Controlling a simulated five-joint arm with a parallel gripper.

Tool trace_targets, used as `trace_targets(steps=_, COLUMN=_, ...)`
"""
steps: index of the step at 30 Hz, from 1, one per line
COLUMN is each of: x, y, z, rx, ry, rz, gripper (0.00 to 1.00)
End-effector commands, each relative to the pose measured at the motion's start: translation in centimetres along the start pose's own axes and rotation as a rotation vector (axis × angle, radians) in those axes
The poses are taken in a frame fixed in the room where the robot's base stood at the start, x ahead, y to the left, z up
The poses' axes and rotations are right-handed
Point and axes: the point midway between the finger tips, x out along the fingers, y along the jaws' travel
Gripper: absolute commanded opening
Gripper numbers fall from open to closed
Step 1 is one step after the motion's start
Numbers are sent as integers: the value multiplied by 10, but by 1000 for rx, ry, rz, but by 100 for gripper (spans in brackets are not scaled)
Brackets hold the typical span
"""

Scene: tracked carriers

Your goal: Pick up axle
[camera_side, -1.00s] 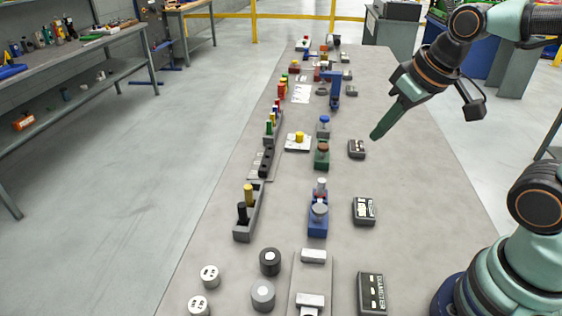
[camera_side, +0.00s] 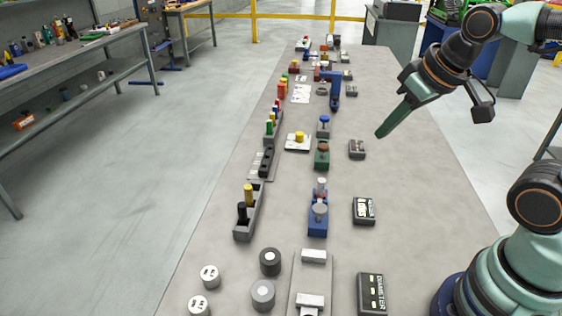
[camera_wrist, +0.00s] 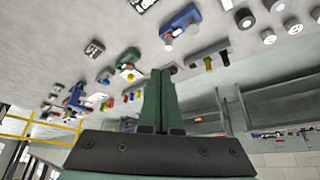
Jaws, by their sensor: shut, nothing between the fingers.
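My gripper (camera_side: 381,133) is shut and empty. It hangs in the air over the right part of the table (camera_side: 420,185), pointing down and left in the side view. In the wrist view its green fingers (camera_wrist: 160,76) lie together with nothing between them. I cannot tell for sure which part is the axle. A grey rack (camera_side: 246,224) holds a black peg (camera_side: 242,212) and a yellow peg (camera_side: 248,195) upright. The gripper is apart from all of these.
A blue fixture (camera_side: 318,224), a green fixture (camera_side: 321,156) and a taller blue fixture (camera_side: 336,88) stand along the table. Dark display boxes (camera_side: 364,211) line the right. Grey and white round parts (camera_side: 263,294) sit in front. The table's right strip is mostly clear.

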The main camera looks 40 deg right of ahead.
Motion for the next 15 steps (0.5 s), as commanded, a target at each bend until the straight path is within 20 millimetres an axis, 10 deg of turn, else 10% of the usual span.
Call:
trace_targets(steps=3, x=0, y=0, z=0, rx=0, ry=0, rz=0, gripper=0)
trace_targets(steps=8, x=0, y=0, z=0, rx=0, ry=0, rz=0, gripper=57)
trace_targets(steps=15, x=0, y=0, z=0, rx=0, ry=0, rz=0, gripper=60)
